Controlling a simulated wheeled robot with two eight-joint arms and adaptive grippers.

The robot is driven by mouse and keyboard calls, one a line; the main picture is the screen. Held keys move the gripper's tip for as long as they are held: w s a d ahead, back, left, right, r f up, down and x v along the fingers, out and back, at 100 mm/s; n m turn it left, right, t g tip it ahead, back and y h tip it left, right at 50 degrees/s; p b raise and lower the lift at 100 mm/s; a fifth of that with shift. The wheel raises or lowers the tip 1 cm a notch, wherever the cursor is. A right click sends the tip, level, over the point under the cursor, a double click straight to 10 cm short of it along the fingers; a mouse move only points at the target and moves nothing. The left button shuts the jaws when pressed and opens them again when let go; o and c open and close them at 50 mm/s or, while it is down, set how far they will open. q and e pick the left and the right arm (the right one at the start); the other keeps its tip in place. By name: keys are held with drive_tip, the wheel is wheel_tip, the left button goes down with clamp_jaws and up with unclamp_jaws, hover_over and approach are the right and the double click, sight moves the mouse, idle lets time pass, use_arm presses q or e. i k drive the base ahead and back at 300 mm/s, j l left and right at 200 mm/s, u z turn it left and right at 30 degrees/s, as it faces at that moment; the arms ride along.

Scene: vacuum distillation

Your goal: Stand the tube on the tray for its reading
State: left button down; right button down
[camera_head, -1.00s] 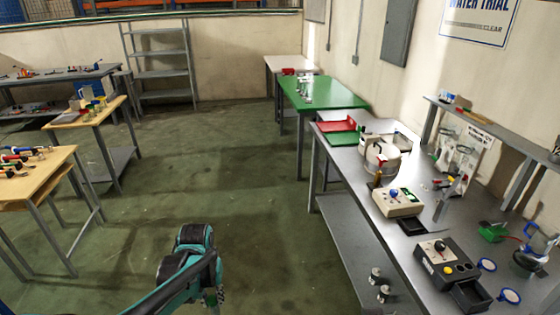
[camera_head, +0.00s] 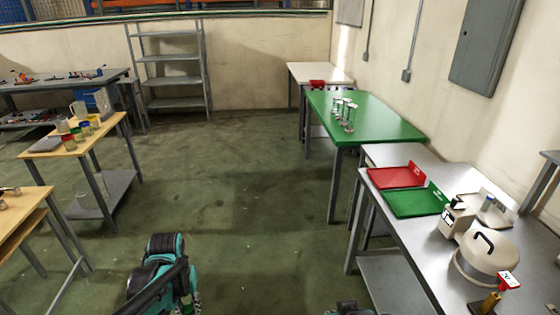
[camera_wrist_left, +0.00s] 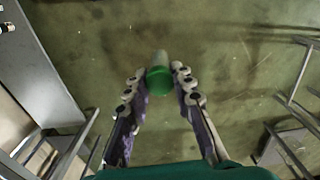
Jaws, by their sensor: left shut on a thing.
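My left gripper (camera_wrist_left: 159,75) is shut on a green-ended tube (camera_wrist_left: 158,80) in the left wrist view, with the green end between its fingertips and the floor below. In the head view the left gripper (camera_head: 190,306) is at the bottom edge, over the floor and away from the tables. A red tray (camera_head: 396,177) and a green tray (camera_head: 413,204) lie side by side on the grey bench (camera_head: 398,252) at right. Both look empty. My right gripper does not show clearly.
A pale lidded pot (camera_head: 490,256) and a small boxy device (camera_head: 455,220) stand on the bench near the trays. A green table (camera_head: 385,122) behind holds several glass vessels (camera_head: 346,113). Wooden tables (camera_head: 65,149) stand at left. The floor between is clear.

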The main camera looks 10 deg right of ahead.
sight(394, 177)
drive_tip(key=i+j+z, duration=0.1)
drive_tip(key=i+z, duration=0.3)
drive_tip(key=i, duration=0.15)
drive_tip(key=i+j+z, duration=0.3)
drive_tip(key=i+z, duration=0.15)
drive_tip(key=i+j+z, duration=0.65)
drive_tip(key=z, duration=0.15)
drive_tip(key=i+j+z, duration=0.2)
drive_tip(key=j+z, duration=0.2)
drive_tip(key=i+j+z, duration=0.1)
drive_tip(key=j+z, duration=1.15)
drive_tip(key=j, duration=0.2)
